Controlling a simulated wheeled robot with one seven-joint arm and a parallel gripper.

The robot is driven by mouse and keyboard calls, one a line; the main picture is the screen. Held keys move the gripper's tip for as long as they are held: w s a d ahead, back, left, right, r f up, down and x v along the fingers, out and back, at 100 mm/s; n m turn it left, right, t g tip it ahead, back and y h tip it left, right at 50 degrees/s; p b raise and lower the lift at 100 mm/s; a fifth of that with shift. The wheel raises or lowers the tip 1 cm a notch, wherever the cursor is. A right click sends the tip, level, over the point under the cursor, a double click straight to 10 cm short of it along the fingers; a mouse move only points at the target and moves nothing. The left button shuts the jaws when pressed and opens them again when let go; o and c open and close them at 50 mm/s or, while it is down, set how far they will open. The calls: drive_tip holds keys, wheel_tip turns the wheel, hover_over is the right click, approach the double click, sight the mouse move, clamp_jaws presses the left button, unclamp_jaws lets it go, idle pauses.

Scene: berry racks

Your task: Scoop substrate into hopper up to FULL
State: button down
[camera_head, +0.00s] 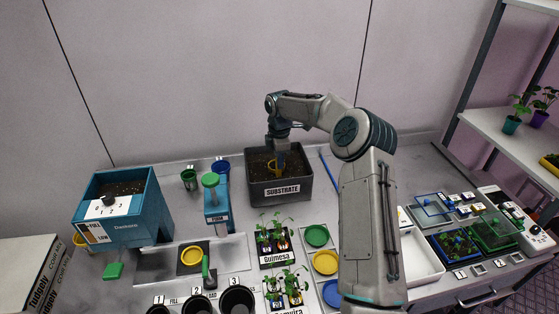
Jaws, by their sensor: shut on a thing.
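The blue hopper (142,231) stands at the left of the bench, with dark substrate (122,188) visible in its open top. Its front has a dial plate and a small orange-and-white level window (92,232) marked FULL above LOW; the exact level is too small to read. The dark grey SUBSTRATE bin (300,193) stands at the back middle, holding dark substrate. My gripper (279,148) points down into this bin, shut on a small scoop with a yellow part (272,166) at the substrate. The fingertips and scoop load are too small to make out.
A blue press-like stand (215,215) with a green top and two cups stand between hopper and bin. Seedling trays (276,245), coloured discs (317,236) and numbered black pots (237,300) lie in front. My arm hides part of the bench to the right.

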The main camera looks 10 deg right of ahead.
wheel_tip(320, 180, up, 14)
drive_tip(key=p, duration=0.1)
drive_tip(key=shift+r+p, duration=0.15)
drive_tip(key=shift+p, duration=0.2)
idle(0.4)
